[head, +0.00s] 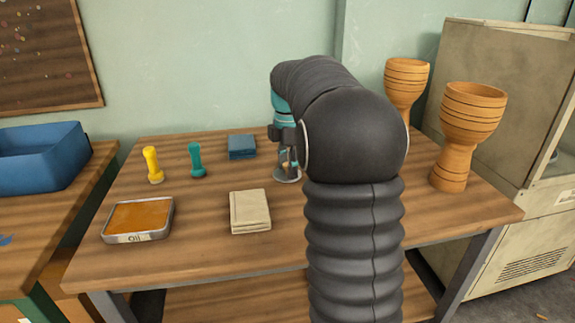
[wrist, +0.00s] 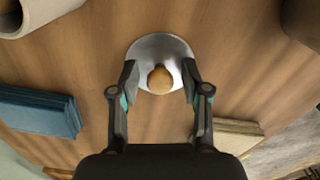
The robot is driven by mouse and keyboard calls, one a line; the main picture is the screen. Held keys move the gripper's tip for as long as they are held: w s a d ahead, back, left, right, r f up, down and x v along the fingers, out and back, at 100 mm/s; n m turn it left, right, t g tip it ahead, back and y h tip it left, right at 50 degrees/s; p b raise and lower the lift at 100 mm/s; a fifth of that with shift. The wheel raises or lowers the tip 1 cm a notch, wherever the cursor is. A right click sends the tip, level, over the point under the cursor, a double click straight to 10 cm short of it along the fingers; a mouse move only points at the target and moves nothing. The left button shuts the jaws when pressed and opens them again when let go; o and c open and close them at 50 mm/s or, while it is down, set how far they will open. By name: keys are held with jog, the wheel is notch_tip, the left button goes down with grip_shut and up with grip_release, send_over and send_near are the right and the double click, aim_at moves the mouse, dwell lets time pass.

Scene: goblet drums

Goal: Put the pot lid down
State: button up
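The pot lid (wrist: 160,48) is a round grey metal disc with a wooden knob (wrist: 160,80). It appears to lie flat on the wooden table, knob up. In the head view the lid (head: 287,177) shows below my gripper (head: 287,156), partly hidden by my arm. In the wrist view my gripper (wrist: 160,82) has its two fingers on either side of the knob. A gap shows between each finger and the knob, so it is open, with the lid not held.
Two wooden goblet drums (head: 471,108) (head: 407,78) stand at the table's right.

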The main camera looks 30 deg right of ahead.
notch_tip(320, 180, up, 12)
jog(key=p, duration=0.2)
jog(key=s+a+r+m+t, duration=0.1)
jog(key=s+a+m, duration=0.3)
jog(key=s+a, duration=0.2)
jog(key=s+a+f+m+t, duration=0.1)
jog(key=s+a+f+m, duration=0.2)
jog(key=s, duration=0.4)
jog(key=s+a+f+m+t, duration=0.2)
jog(key=s+a+f+m, duration=0.2)
jog(key=s+f+m, duration=0.1)
jog(key=s+a+f+m+t, duration=0.1)
jog(key=s+a+f+m, duration=0.2)
jog(key=s, duration=0.7)
jog(key=f+m, duration=0.1)
jog(key=m, duration=0.1)
jog(key=shift+a+f+m+t, duration=0.3)
jog(key=shift+a+f+m, duration=0.1)
